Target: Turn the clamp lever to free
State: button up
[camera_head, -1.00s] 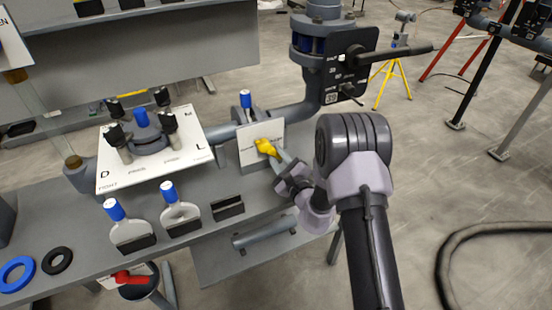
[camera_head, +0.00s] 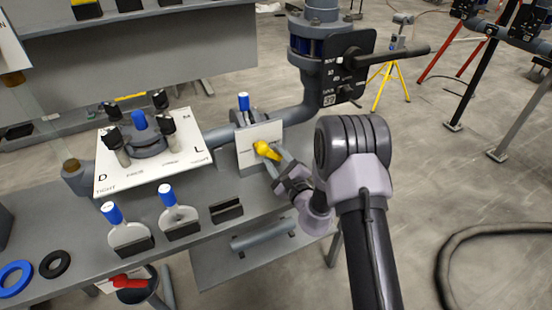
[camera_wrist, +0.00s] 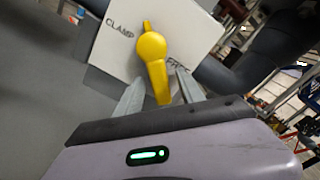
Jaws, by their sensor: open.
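The clamp lever (camera_head: 266,150) is yellow and sits on a white plate (camera_head: 246,154) on the bench. In the wrist view the lever (camera_wrist: 152,58) has a round hub, a thin tip pointing up and a thicker handle reaching down toward me. The plate (camera_wrist: 185,25) reads CLAMP to the left of the lever and FREE to its lower right, partly covered. My gripper (camera_wrist: 157,92) is open, with one finger on each side of the handle's end. I cannot tell whether either finger touches it. In the head view my gripper (camera_head: 279,167) is at the lever's lower right.
A grey pipe (camera_head: 290,119) runs behind the plate to a black panel (camera_head: 345,70) with a long handle. A white plate marked D and L (camera_head: 115,178) lies left. Blue-handled parts (camera_head: 125,232) and a black block (camera_head: 226,209) sit in front.

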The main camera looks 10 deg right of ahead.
jog(key=p+v, duration=0.1)
jog(key=v, duration=1.6)
jog(key=shift+s, duration=0.2)
jog(key=shift+r, duration=0.1)
